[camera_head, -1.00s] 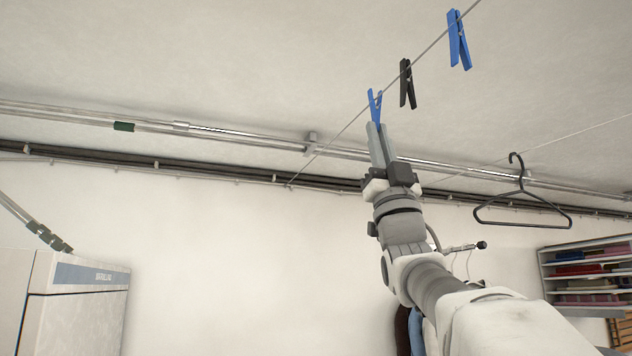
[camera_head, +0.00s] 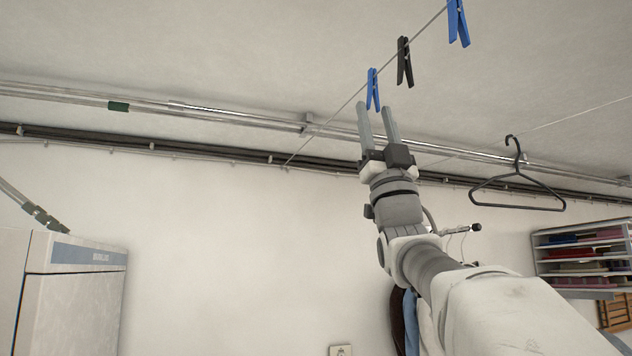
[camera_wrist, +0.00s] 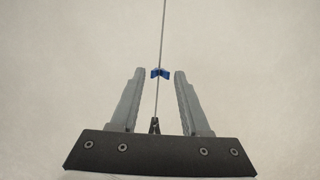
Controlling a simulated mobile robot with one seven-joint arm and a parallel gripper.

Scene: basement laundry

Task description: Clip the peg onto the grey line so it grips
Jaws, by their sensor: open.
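A blue peg (camera_head: 372,90) hangs on the grey line (camera_head: 340,113), with a black peg and another blue peg (camera_head: 458,22) further up the same line. My gripper (camera_head: 377,106) is open just below the nearest blue peg, its two fingers apart and pointing up. In the wrist view the blue peg (camera_wrist: 161,73) sits on the line (camera_wrist: 163,35) between and beyond the fingertips of my gripper (camera_wrist: 160,74). I see no finger touching it. The line runs up the middle of that view.
The black peg (camera_head: 404,62) hangs close by on the line. A black hanger (camera_head: 517,190) hangs on a second line at the right. Pipes (camera_head: 240,116) cross the wall behind. Shelves (camera_head: 580,255) stand at the lower right and a white cabinet (camera_head: 75,290) at the lower left.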

